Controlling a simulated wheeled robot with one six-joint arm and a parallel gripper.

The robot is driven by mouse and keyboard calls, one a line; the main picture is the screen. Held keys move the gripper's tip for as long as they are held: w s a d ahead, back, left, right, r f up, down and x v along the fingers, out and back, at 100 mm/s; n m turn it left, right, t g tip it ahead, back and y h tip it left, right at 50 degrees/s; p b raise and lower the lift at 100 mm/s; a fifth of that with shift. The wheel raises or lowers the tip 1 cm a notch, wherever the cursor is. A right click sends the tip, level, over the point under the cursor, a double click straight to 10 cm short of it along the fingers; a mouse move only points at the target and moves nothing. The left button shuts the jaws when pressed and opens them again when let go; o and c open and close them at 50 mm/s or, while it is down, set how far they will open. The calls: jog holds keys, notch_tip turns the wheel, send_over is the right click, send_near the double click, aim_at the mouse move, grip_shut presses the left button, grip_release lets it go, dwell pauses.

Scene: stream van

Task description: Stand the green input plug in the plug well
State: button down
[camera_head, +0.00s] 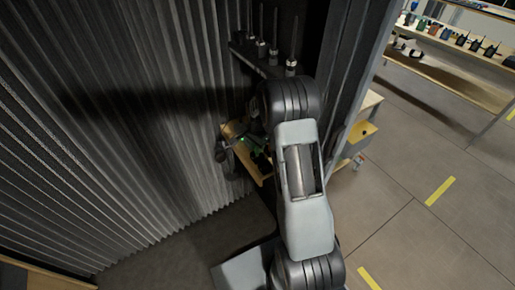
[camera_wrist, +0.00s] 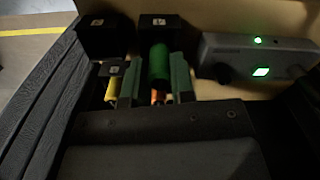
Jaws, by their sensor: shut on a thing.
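In the wrist view, my gripper (camera_wrist: 157,82) is shut on the green input plug (camera_wrist: 158,63), a green cylinder between the two green-padded fingers. An orange part (camera_wrist: 158,97) shows just below the green body. A black block (camera_wrist: 160,22) with a white label stands directly beyond the plug, and another labelled black block (camera_wrist: 103,38) is to its left. I cannot tell which of these, if any, is the plug well. In the head view, my arm hides most of the gripper and the plug.
A grey device (camera_wrist: 260,56) with lit green lights sits close on the right. In the head view, a shelf with upright antennas (camera_head: 291,66) is above the small wooden worktop (camera_head: 233,130), beside a corrugated wall.

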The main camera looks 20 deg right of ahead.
jog(key=shift+f, duration=0.9)
jog(key=shift+f, duration=0.2)
jog(key=c, duration=1)
grip_release()
jog(key=shift+o, duration=0.2)
jog(key=shift+r+b, duration=0.7)
jog(key=shift+r, duration=3.15)
jog(key=s+a+r+n+t, duration=0.1)
jog(key=s+a+r+n, duration=0.3)
jog(key=s+r, duration=0.25)
jog(key=s+a+r+n+t, duration=0.2)
jog(key=s+a+r+n, duration=0.2)
jog(key=s+r, duration=0.25)
jog(key=s+a+r+n+t, duration=0.1)
jog(key=s+a+r+n, duration=0.1)
jog(key=s+n, duration=0.4)
jog(key=shift+s+a+t, duration=0.3)
jog(key=shift+s+a, duration=0.05)
jog(key=shift+s, duration=1.35)
